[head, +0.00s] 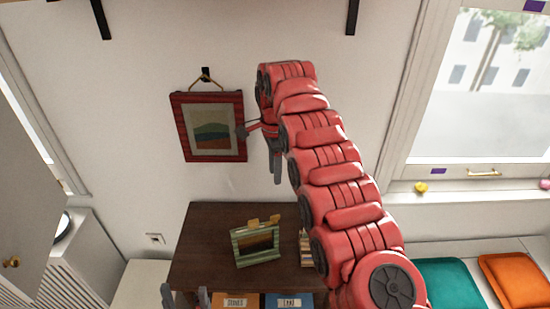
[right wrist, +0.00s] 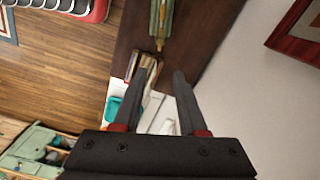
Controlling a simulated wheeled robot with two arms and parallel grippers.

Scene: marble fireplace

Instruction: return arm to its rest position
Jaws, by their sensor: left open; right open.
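My right arm (head: 330,170) is red and segmented. It is raised from the lower right, reaching up and forward in front of the wall. Its right gripper (head: 260,156) hangs beside the right edge of the red-framed picture; whether it touches the frame cannot be told. In the right wrist view the right gripper (right wrist: 163,78) is open with nothing between its fingers. My left gripper (head: 186,293) shows only partly at the bottom edge, open, in front of the dark cabinet.
The red-framed picture (head: 208,146) hangs from a wall hook (head: 206,74). A green-striped frame (head: 256,246) and books (head: 306,249) stand on the dark cabinet (head: 200,232). Labelled boxes (head: 289,301) are below. Teal (head: 449,283) and orange (head: 515,279) cushions lie under the window at right.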

